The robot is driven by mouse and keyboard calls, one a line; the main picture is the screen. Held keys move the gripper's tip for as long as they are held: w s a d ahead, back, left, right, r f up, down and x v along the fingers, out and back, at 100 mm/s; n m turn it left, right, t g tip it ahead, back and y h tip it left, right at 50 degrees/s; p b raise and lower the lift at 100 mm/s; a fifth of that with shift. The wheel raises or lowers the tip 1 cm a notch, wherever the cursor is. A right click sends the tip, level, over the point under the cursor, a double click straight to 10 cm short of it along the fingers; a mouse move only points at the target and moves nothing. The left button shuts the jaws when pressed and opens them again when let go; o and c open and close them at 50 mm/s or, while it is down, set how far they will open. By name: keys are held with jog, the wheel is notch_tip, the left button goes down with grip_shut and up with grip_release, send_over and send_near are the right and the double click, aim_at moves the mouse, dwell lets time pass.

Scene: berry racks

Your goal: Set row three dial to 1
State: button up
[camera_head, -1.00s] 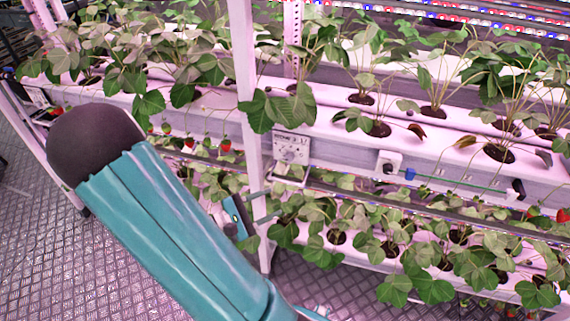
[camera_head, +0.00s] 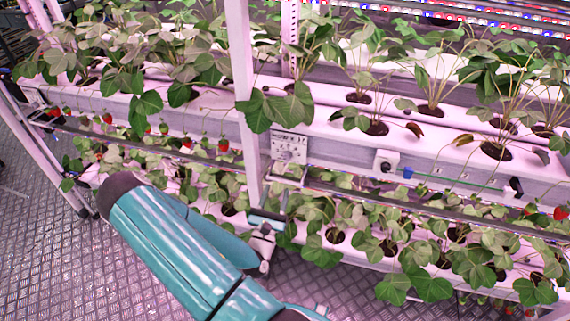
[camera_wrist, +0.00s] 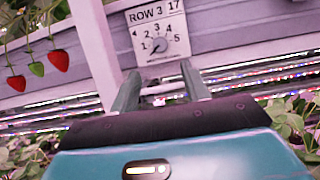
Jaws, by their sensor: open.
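A white dial plate marked ROW 3 (camera_wrist: 160,30) is fixed on the rack's gutter face. It has the numbers 1 to 5 around a small dark knob (camera_wrist: 158,45); which number the knob points to is too small to tell. The plate also shows in the head view (camera_head: 289,147), just right of a pink upright post. My gripper (camera_wrist: 160,72) is open and empty, its two fingers apart, reaching up below the plate. In the head view my gripper (camera_head: 268,216) is by the post, below the plate and not visibly touching it.
The pink post (camera_wrist: 92,45) stands close left of my gripper. Red and green strawberries (camera_wrist: 38,66) hang left of it. A white box (camera_head: 386,161) and blue piece sit right of the plate. Leafy plants (camera_head: 345,213) fill the lower tier. Grated floor (camera_head: 50,250) is clear at left.

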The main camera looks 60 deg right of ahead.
aim_at(286, 159)
jog(key=x, duration=1)
jog(key=shift+d, duration=0.4)
jog(key=c, duration=1)
